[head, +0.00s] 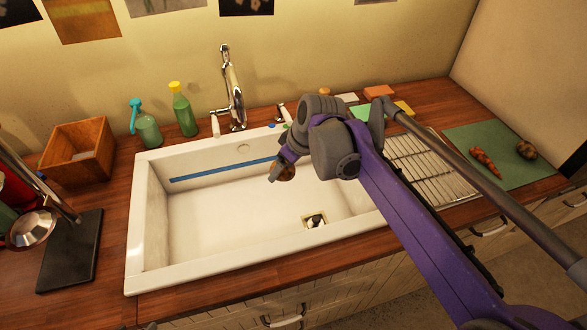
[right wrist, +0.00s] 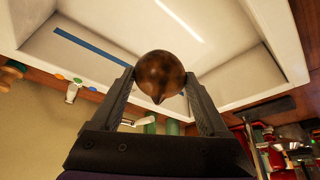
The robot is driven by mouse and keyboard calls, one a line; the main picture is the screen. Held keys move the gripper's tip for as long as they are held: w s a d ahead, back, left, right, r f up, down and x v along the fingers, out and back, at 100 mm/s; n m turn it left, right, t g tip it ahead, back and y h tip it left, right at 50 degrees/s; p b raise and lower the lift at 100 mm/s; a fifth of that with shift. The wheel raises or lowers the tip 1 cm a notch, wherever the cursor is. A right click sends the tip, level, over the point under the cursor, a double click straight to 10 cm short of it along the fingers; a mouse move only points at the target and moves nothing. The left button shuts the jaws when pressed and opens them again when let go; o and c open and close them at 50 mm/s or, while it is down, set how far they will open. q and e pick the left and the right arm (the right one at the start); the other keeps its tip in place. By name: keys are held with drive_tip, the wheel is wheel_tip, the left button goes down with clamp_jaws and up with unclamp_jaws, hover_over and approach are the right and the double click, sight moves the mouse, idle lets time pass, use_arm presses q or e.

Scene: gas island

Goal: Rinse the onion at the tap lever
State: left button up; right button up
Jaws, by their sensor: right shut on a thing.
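My right gripper (head: 278,172) hangs over the right half of the white sink (head: 140,235). It is shut on a round brown onion (right wrist: 160,72), which the right wrist view shows between its two fingers (right wrist: 160,88). In the head view the onion (head: 287,173) is small and partly hidden by the gripper. The chrome tap (head: 234,85) stands behind the sink, left of the gripper. A small lever (head: 281,112) stands at the rear rim, right of the tap, partly by my arm. I cannot see any water running. My left gripper is out of view.
A green bottle (head: 184,112) and a soap pump (head: 146,127) stand left of the tap. A wooden box (head: 78,152) is further left. Right of the sink are a wire rack (head: 432,172) and a green board (head: 490,145) with a carrot (head: 484,161) and a brown vegetable (head: 526,149). The basin's left half is clear.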

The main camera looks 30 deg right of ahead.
drive_tip(key=w+a+f+b, duration=0.1)
drive_tip(key=w+a+f, duration=0.1)
drive_tip(key=w+a, duration=0.3)
drive_tip(key=shift+w, duration=1.75)
